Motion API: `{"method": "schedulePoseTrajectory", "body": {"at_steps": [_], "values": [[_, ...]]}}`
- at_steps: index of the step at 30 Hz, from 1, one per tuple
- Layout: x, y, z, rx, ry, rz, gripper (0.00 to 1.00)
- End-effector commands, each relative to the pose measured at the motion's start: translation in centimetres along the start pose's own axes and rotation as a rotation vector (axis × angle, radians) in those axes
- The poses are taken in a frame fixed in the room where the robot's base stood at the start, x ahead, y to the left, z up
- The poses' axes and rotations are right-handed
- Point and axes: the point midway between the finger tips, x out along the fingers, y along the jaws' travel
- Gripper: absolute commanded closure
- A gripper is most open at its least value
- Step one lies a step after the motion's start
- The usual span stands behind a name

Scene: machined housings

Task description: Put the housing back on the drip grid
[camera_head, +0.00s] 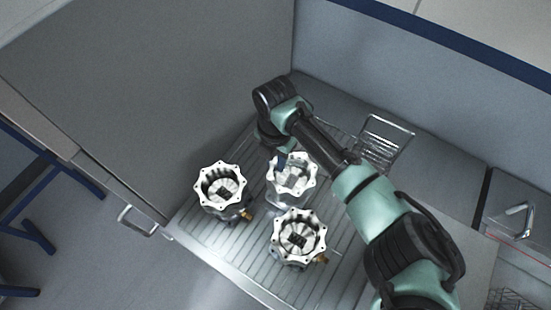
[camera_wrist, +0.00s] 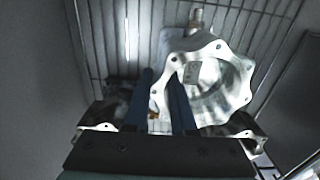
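A silver, ring-topped housing (camera_head: 290,190) with a scalloped, bolt-holed rim is at the back of a group of three. My gripper (camera_head: 281,160) is at its rim, from above. In the wrist view, my gripper's two dark blue fingers (camera_wrist: 163,92) straddle the near wall of this housing (camera_wrist: 228,97), one outside and one inside the bore, and look shut on it. The drip grid (camera_head: 250,252) is a ribbed metal surface beneath. I cannot tell whether the housing's base touches it; its lower part is partly hidden.
A second housing (camera_head: 221,190) stands to the left and a third (camera_head: 299,240) in front, both upright on the grid with brass fittings. A wire rack (camera_head: 384,142) is at the back right. A tall grey wall (camera_head: 160,90) bounds the left side. Some grid at the front left is clear.

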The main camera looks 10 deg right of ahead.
Motion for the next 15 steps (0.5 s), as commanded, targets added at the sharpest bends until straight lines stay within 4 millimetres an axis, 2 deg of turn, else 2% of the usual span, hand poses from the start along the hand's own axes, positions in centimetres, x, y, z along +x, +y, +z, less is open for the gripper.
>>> {"method": "schedulePoseTrajectory", "body": {"at_steps": [1, 4, 5, 15], "values": [[0.05, 0.0, -0.03, 0.0, 0.001, 0.0, 0.68], [0.04, 0.0, -0.04, 0.0, 0.001, 0.0, 0.5], [0.04, 0.0, -0.04, 0.0, 0.001, -0.001, 0.47], [-0.42, -0.01, -0.01, 0.0, 0.0, 0.0, 0.47]]}}
